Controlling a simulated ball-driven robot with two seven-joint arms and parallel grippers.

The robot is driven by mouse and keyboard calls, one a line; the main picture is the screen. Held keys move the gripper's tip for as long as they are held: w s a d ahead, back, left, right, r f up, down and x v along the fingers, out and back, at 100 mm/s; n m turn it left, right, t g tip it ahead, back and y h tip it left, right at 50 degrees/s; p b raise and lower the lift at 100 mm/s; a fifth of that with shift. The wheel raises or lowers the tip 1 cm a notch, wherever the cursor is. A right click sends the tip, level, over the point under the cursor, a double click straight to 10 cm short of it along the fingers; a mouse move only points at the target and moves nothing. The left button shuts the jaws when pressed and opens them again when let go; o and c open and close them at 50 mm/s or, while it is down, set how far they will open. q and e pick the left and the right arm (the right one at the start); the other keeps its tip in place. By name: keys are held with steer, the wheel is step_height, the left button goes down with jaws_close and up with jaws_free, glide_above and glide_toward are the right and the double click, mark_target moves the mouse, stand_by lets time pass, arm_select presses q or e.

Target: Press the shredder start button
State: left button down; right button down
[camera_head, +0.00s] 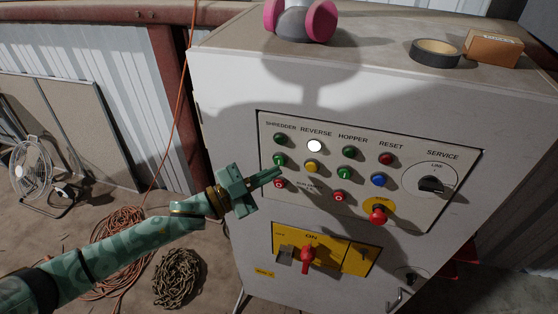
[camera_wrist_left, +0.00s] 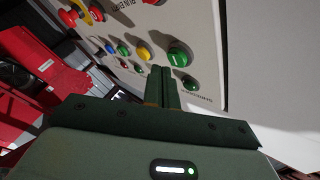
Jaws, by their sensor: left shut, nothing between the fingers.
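The shredder start button is the green button (camera_head: 279,160) in the SHREDDER column at the left of the control panel (camera_head: 440,212). A dark green lamp (camera_head: 279,139) is above it and a red button (camera_head: 279,184) below it. My left gripper (camera_head: 280,172) is shut and empty, its tips in front of the panel beside the green button. In the left wrist view, the green button (camera_wrist_left: 178,54) appears large just beyond the shut fingertips (camera_wrist_left: 161,69). I cannot tell whether the tips touch it. My right gripper is out of view.
A yellow button (camera_head: 312,166), a lit white lamp (camera_head: 315,146) and a red emergency knob (camera_head: 378,215) are on the same panel. A red-handled switch (camera_head: 307,257) is below. Tape (camera_head: 435,53) and a box (camera_head: 493,48) lie on the cabinet top. Coiled cable (camera_head: 180,278) lies on the floor.

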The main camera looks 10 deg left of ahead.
arm_select(q)
steer(key=s+p, duration=0.2)
steer(key=s, duration=0.3)
steer(key=shift+a, duration=0.1)
stand_by(0.8)
